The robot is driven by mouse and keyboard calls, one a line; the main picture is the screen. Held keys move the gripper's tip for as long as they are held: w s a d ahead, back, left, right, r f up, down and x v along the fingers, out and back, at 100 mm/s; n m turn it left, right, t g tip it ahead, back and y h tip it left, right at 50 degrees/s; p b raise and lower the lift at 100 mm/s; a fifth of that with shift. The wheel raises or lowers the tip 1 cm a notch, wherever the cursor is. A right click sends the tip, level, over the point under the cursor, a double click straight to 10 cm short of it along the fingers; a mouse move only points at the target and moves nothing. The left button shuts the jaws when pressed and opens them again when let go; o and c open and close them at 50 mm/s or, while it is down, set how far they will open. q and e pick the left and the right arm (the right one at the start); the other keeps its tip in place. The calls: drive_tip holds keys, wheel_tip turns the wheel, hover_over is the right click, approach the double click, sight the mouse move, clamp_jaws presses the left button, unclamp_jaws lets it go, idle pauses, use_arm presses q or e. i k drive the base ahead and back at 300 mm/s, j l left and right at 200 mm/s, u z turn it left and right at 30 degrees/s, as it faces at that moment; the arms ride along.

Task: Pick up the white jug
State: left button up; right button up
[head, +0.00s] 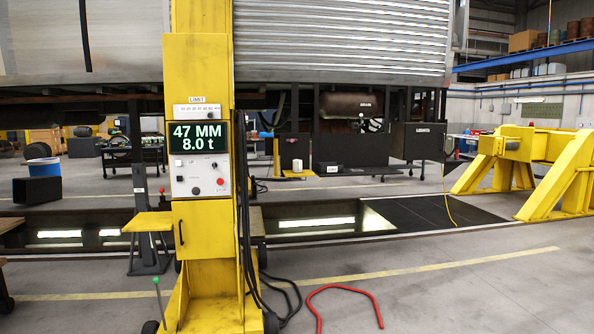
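I cannot make out a white jug for certain. A small whitish object (297,165) shows far back beyond the pit, by a dark cabinet and above a low yellow piece; it is too small to tell what it is. Neither of my grippers is in the head view.
A yellow lifting column (203,240) with a display reading 47 MM and 8.0 t stands close ahead. Black cables and a red hose (345,288) lie on the floor beside it. A pit (310,222) runs across behind, under the raised railcar (340,40). A yellow frame (535,165) stands right. Front-right floor is clear.

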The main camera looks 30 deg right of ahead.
sight(297, 165)
drive_tip(key=i+l+z, duration=0.4)
drive_tip(key=i, duration=0.4)
drive_tip(key=i+l+z, duration=0.45)
drive_tip(key=i, duration=0.35)
drive_tip(key=i+j+z, duration=0.15)
drive_tip(key=i+z, duration=0.25)
drive_tip(key=i, duration=0.45)
drive_tip(key=i+l+z, duration=0.2)
drive_tip(key=i, duration=0.9)
drive_tip(key=i+l+z, duration=0.15)
drive_tip(key=i, duration=1)
